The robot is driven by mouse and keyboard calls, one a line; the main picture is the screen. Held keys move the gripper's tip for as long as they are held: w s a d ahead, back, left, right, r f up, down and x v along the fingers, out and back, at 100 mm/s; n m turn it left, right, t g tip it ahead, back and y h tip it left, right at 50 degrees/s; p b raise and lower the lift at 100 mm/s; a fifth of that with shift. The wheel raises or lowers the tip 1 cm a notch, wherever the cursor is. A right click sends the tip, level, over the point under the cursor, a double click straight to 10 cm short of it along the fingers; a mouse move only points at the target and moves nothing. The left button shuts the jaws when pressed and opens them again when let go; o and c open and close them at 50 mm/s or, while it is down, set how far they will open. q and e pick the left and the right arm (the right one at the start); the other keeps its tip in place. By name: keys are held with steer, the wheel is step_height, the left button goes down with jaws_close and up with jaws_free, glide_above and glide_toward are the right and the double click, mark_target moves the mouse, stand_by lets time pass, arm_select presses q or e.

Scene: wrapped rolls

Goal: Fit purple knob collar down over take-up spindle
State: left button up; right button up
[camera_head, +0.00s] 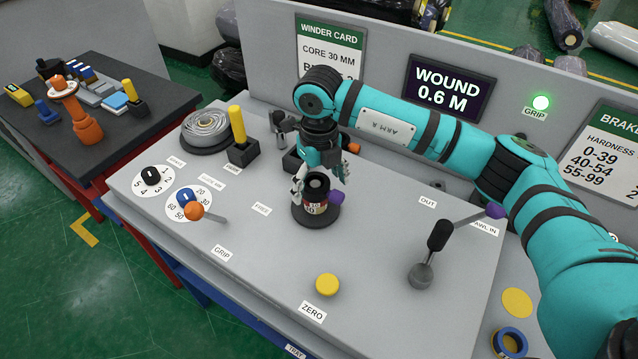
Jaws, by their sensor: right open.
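The spindle is mostly hidden, and I cannot tell whether the collar sits fully down. My right gripper (320,189) comes from above and behind, open, with its fingers to either side of the collar's top. I cannot tell whether they touch it. My left gripper is not in view.
Yellow lever (238,125), dials (152,176), an orange-tipped lever (194,211), a yellow ZERO button (327,285) and a black-gripped lever (440,236) stand around on the panel (380,285). A coiled roll (206,128) lies behind left.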

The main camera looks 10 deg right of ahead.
step_height(320, 180, up, 11)
steer(key=shift+r, duration=0.2)
stand_by(0.6)
